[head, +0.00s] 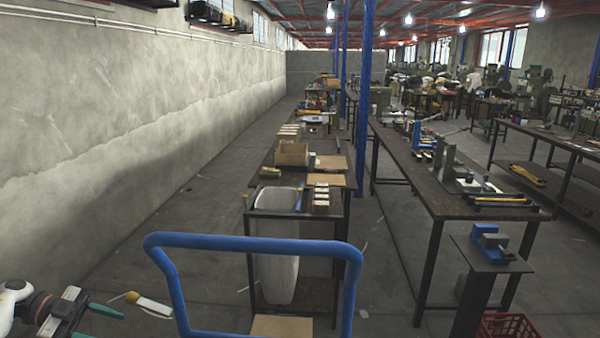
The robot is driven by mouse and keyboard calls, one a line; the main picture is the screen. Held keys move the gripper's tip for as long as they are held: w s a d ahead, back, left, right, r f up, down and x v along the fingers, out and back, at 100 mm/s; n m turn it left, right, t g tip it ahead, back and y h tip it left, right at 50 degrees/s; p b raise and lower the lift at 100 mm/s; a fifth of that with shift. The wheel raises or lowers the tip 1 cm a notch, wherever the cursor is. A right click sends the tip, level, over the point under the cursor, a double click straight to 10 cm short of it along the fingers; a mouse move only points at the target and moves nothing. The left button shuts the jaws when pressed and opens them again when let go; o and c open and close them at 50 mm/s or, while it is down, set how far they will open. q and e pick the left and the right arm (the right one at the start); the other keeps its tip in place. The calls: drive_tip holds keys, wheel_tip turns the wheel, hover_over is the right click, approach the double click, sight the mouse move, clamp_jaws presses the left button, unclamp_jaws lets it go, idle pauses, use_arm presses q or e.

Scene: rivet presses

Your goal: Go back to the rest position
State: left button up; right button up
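My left gripper (95,323) is at the lower left corner of the head view. Its two green-tipped fingers are apart, with nothing seen between them. It is to the left of a blue tubular handle (250,243) and appears clear of it. My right gripper is not in view.
The blue handle stands in front, close to a narrow table (258,215) with boxes and a white bin (278,250). A long workbench (440,203) with tools is on the right, with a blue vise (488,238) and red crate (507,326) nearby. Floor on the left is mostly clear.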

use_arm(q)
drive_tip(key=w+d+f+n+t+y, duration=0.1)
drive_tip(key=d+f+n+t, duration=0.25)
drive_tip(key=f, duration=0.45)
drive_tip(key=d+f+n+t+y, duration=0.1)
drive_tip(key=d+f+n+t, duration=0.25)
drive_tip(key=f, duration=0.45)
drive_tip(key=w+d+f+n+t+y, duration=0.15)
drive_tip(key=f+t, duration=0.25)
drive_tip(key=f, duration=0.5)
drive_tip(key=s+d+f+n+y, duration=0.1)
drive_tip(key=s+f+n+y, duration=0.4)
drive_tip(key=f, duration=0.5)
drive_tip(key=s+d+f+n+g+y, duration=0.1)
drive_tip(key=s+f+g+y, duration=0.1)
drive_tip(key=s+f, duration=0.6)
drive_tip(key=s+d+f+n+g+y, duration=0.25)
drive_tip(key=s+f, duration=0.25)
drive_tip(key=s, duration=0.7)
drive_tip(key=s+f+g+y, duration=0.1)
drive_tip(key=s+f+g, duration=0.2)
drive_tip(key=s+f, duration=0.5)
drive_tip(key=s+d+g, duration=0.1)
drive_tip(key=s+d, duration=0.1)
drive_tip(key=s, duration=0.6)
drive_tip(key=s+d+n+g, duration=0.1)
drive_tip(key=s+g, duration=0.1)
drive_tip(key=s, duration=0.6)
drive_tip(key=shift+s+d+f, duration=0.35)
drive_tip(key=shift+d+f, duration=0.05)
